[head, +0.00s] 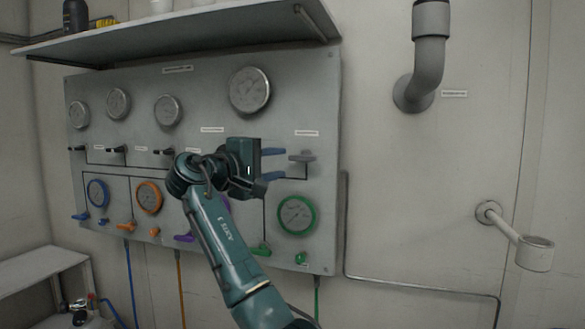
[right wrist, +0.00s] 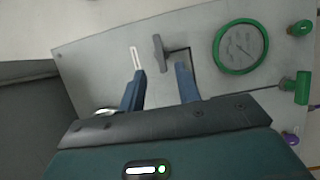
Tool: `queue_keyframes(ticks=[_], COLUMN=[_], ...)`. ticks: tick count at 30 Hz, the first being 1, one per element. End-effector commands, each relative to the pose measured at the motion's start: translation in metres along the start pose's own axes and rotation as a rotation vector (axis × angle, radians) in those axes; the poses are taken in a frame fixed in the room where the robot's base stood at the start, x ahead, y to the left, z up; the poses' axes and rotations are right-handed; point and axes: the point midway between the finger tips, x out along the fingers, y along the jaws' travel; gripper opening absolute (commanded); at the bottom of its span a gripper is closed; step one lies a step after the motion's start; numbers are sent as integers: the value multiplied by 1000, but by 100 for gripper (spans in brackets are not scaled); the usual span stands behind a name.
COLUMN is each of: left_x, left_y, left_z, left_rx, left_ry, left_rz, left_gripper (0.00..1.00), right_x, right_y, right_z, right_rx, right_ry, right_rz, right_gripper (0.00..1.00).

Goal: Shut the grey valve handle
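The grey valve handle (head: 301,156) is on the upper right of the grey panel, below a small white label. In the head view it lies about level. My right gripper (head: 282,164) is in front of the panel, just left of the handle, with its two blue fingers apart and pointing at it. In the right wrist view the grey handle (right wrist: 159,52) shows beyond and between the open fingertips (right wrist: 160,72). It appears apart from both fingers. My left gripper is not in view.
The panel (head: 235,110) holds several gauges. The green-rimmed gauge (head: 297,215) and green handle (head: 261,250) are below the grey handle. A shelf (head: 200,30) juts out above. A pipe (head: 428,65) and a ring holder (head: 534,253) stick out from the right wall.

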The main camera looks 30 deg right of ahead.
Motion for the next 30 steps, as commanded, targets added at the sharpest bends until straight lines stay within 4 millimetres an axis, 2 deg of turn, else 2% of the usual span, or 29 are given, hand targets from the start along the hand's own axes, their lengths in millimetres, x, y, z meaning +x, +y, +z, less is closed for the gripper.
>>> queue_keyframes(ticks=[3, 7, 24, 26, 27, 29, 30], left_x=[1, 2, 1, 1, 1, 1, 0], left_y=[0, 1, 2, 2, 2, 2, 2], left_z=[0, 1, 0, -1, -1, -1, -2], left_rx=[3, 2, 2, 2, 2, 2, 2], left_ry=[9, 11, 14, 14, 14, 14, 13], left_rz=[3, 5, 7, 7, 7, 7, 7], left_gripper=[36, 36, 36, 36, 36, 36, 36], right_x=[-19, -29, -31, -30, -28, -24, -22], right_y=[-1, 0, -1, -9, -19, -43, -64], right_z=[0, 0, 0, -3, -6, -14, -20], right_rx=[2, 1, 0, -3, -8, -16, -20], right_ry=[1, 0, 2, 14, 30, 69, 106], right_rz=[0, -1, -1, -6, -12, -27, -42], right_gripper=[33, 33, 33, 33, 33, 33, 33])
